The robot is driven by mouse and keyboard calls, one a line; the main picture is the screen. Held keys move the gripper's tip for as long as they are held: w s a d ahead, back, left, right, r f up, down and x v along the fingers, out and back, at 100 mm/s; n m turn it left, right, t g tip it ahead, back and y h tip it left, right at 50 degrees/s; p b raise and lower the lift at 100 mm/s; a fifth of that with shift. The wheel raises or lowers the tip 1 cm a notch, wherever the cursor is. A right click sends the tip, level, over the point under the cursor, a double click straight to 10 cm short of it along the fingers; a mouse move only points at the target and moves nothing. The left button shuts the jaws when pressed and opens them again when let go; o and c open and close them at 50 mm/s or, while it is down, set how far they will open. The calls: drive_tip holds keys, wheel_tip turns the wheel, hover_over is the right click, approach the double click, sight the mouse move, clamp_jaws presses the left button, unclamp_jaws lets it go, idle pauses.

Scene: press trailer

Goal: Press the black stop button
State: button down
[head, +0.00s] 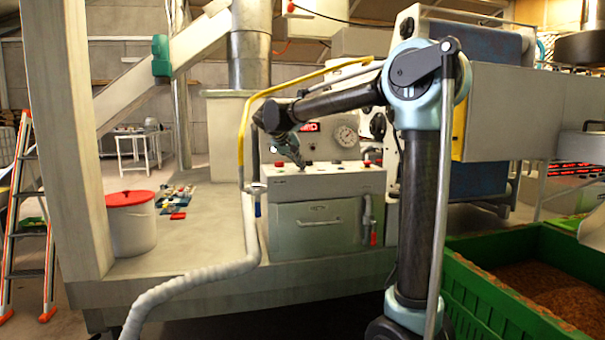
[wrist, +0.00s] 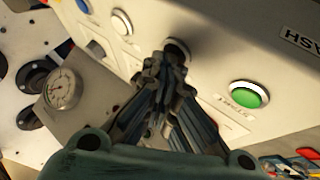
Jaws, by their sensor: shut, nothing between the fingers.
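The black stop button (wrist: 177,46) is a dark round button in a ring on the light panel (wrist: 225,45) in the wrist view. My gripper (wrist: 170,62) is shut and empty. Its fingertips are right at the button and cover its lower part; whether they touch it I cannot tell. In the head view my gripper (head: 302,165) points down at the top of the control panel (head: 345,179), and the button under it cannot be made out.
A green button (wrist: 248,95) with a START label is right of the fingertips. A white button (wrist: 122,21) and a blue button (wrist: 83,5) are to the left. A gauge (wrist: 62,88) stands beside the panel. A yellow pipe (head: 241,135) rises left of my arm.

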drive_tip(key=shift+r, duration=0.8)
drive_tip(key=shift+r, duration=2.5)
